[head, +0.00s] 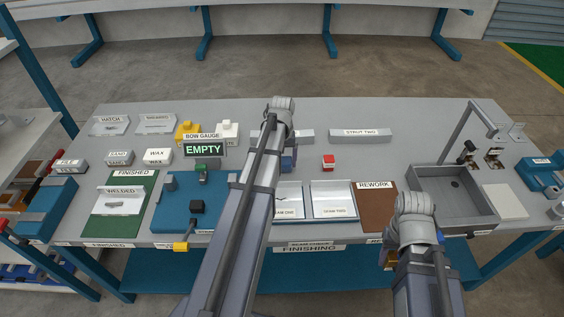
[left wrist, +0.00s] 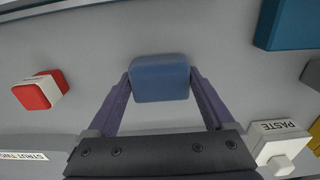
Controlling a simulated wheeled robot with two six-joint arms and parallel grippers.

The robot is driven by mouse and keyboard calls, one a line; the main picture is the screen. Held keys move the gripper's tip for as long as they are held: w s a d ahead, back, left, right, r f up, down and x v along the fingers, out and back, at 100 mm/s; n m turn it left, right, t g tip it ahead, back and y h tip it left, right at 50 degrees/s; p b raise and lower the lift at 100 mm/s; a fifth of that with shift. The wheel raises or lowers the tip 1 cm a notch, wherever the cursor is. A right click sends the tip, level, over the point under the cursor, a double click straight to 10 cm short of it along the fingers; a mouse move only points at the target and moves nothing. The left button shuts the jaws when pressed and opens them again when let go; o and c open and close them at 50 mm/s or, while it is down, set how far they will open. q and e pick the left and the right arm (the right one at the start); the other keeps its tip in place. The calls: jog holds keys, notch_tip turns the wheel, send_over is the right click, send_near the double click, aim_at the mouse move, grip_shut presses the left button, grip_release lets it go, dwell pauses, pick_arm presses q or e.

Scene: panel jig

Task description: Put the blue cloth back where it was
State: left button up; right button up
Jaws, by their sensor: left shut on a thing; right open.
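The blue cloth (left wrist: 160,78) looks like a folded block in the left wrist view, between the two fingers of my left gripper (left wrist: 160,90), which is shut on it. In the head view the cloth (head: 289,157) shows partly beside my left wrist, over the grey bench behind the two white plates. I cannot tell whether it touches the bench. My left fingers are mostly hidden by the arm there. My right gripper (head: 415,232) is open at the front edge, left of the sink, its fingertips largely hidden by its own wrist.
A red-and-white block (head: 328,162) lies right of the cloth, and a white paste container (left wrist: 282,147) is near my left gripper. The blue fixture (head: 172,207), brown rework mat (head: 375,199) and sink (head: 478,208) take up the front. Bare bench lies around the red-and-white block.

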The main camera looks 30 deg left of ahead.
aim_at(282, 161)
pick_arm(q)
jog(key=o, duration=0.9)
jog(key=shift+f, duration=0.1)
notch_tip(282, 161, up, 12)
jog(key=p, duration=1.2)
jog(key=shift+r, duration=0.2)
jog(key=s+d+m, duration=0.3)
jog(key=s+d, duration=0.2)
jog(key=d, duration=0.5)
jog(key=s+d+m, duration=0.3)
jog(key=s+d, duration=0.3)
jog(key=d, duration=0.4)
jog(key=s+d+m+y, duration=0.1)
jog(key=s+d+m, duration=0.3)
jog(key=d, duration=0.6)
jog(key=shift+s+d, duration=0.25)
jog(key=shift+s, duration=0.55)
